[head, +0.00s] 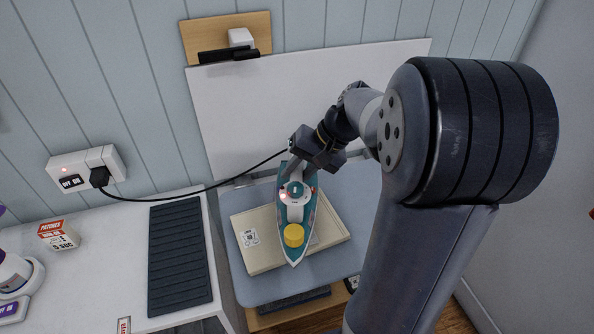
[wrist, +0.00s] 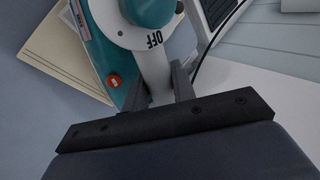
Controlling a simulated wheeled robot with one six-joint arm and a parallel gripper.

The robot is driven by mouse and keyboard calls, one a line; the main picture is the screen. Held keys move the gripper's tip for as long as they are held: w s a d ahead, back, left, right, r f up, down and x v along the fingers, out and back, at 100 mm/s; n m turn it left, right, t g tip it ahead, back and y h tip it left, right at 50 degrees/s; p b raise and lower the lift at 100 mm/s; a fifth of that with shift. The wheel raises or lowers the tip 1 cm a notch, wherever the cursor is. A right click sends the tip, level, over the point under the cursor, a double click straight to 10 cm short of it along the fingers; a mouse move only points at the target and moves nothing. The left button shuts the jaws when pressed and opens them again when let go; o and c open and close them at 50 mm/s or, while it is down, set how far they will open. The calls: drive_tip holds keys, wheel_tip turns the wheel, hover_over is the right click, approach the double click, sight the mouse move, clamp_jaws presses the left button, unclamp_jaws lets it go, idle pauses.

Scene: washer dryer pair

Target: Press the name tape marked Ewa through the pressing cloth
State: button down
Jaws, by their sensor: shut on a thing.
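A teal and white iron (head: 296,222) with a yellow cap (head: 294,235) stands over a cream folded cloth (head: 262,255) on the blue-grey board. My gripper (head: 303,168) is shut on the iron's rear handle. In the wrist view the gripper's two fingers (wrist: 160,90) close around the white handle (wrist: 154,72), beside a dial marked OFF (wrist: 155,38) and a red-orange button (wrist: 114,81).
The iron's black cord (head: 215,190) runs left to a wall socket (head: 85,168) with an OFF/ON switch. A dark ribbed mat (head: 179,255) lies on the white counter at left, near a small patches box (head: 58,236). A white panel stands behind the board.

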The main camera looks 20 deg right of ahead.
drive_tip(key=shift+f+b, duration=0.4)
drive_tip(key=shift+f, duration=0.1)
idle(5.6)
wheel_tip(320, 180, up, 8)
drive_tip(key=p, duration=0.6)
drive_tip(key=shift+w+p, duration=0.1)
drive_tip(key=shift+p, duration=0.25)
